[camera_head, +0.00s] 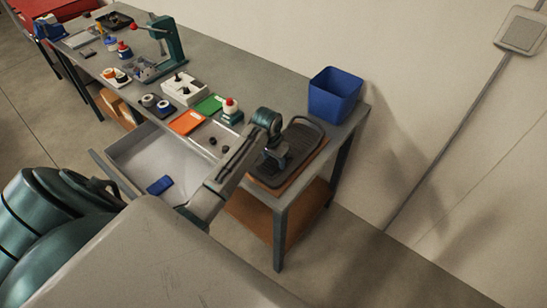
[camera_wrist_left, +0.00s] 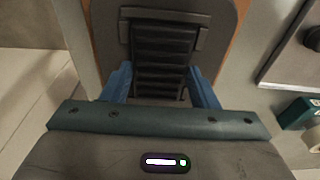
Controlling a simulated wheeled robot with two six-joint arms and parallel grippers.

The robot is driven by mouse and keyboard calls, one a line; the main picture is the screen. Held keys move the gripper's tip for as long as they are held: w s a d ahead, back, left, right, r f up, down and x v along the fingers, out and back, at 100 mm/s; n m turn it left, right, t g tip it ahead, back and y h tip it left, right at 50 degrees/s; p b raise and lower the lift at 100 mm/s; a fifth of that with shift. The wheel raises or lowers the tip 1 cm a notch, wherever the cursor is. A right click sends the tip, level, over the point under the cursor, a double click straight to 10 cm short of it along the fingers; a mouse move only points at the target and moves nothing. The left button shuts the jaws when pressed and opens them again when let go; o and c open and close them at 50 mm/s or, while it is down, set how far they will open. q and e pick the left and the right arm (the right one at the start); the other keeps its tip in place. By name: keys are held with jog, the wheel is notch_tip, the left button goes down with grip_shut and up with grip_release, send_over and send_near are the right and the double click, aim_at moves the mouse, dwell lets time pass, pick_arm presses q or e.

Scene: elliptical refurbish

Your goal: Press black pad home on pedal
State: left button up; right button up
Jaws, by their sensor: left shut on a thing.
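The black pad (camera_wrist_left: 160,62), with ribs across it, sits between the two blue fingers of my left gripper (camera_wrist_left: 160,86) in the left wrist view. The gripper is shut on it. Behind the pad lies the dark pedal (camera_wrist_left: 226,22), a rounded plate. In the head view the pedal (camera_head: 304,140) lies on a brown board at the near right end of the bench, and my left gripper (camera_head: 274,160) is over its left part. The gripper hides much of the pad there, and I cannot tell whether the pad touches the pedal. My right gripper is not in view.
A blue bin (camera_head: 335,95) stands at the bench's back right corner. An open drawer (camera_head: 150,160) holds a blue item (camera_head: 160,185).

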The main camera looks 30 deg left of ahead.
pick_arm(q)
jog(key=o, duration=1.1)
jog(key=shift+f, duration=0.1)
jog(key=shift+s+r+b, duration=0.25)
jog(key=shift+r+b, duration=0.3)
jog(key=shift+r, duration=1.25)
jog(key=shift+s+r+b, duration=0.3)
jog(key=shift+r+b, duration=0.3)
jog(key=shift+r, duration=1.15)
jog(key=shift+s+r+b, duration=0.25)
jog(key=shift+r+b, duration=0.3)
jog(key=shift+r, duration=1.25)
